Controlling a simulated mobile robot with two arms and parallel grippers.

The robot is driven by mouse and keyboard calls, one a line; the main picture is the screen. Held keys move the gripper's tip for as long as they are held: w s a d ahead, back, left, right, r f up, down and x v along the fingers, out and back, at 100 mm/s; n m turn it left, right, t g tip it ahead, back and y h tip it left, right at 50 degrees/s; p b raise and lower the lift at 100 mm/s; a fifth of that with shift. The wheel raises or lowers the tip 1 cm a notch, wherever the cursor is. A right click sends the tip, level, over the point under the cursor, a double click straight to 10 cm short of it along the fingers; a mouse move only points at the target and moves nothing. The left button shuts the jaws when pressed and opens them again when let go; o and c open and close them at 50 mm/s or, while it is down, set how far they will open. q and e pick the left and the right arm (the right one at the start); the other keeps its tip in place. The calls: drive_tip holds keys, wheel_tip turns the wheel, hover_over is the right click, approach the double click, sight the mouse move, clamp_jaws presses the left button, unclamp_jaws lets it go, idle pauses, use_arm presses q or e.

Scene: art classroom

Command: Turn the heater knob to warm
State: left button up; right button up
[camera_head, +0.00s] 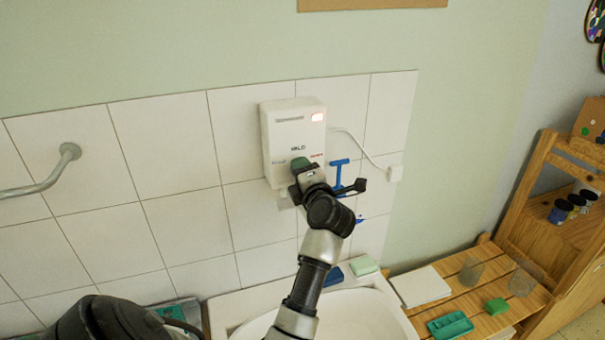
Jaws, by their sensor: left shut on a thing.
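The white heater (292,138) hangs on the tiled wall in the middle of the view. A small red light shows at its upper right, and short lettering is printed on its front. The green-grey knob (300,162) is low on the heater's front, partly hidden by my gripper. My left gripper (303,170) is shut on the knob. Its arm rises from below, in front of the sink. The knob's exact pointing direction cannot be told. My right gripper is not in view.
A white sink (362,312) is below the heater. A blue squeegee-like tool (340,172) hangs just right of my gripper. A cable runs from the heater to a wall socket (395,173). A slatted wooden bench (470,295) stands at right, and a grab rail (45,183) is at left.

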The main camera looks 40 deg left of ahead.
use_arm(q)
drive_tip(key=m, duration=0.4)
drive_tip(key=shift+m, duration=0.4)
idle(0.4)
drive_tip(key=o, duration=0.9)
drive_tip(key=shift+a, duration=0.1)
drive_tip(key=shift+o, duration=0.2)
drive_tip(key=b+v, duration=0.4)
drive_tip(key=v, duration=0.7)
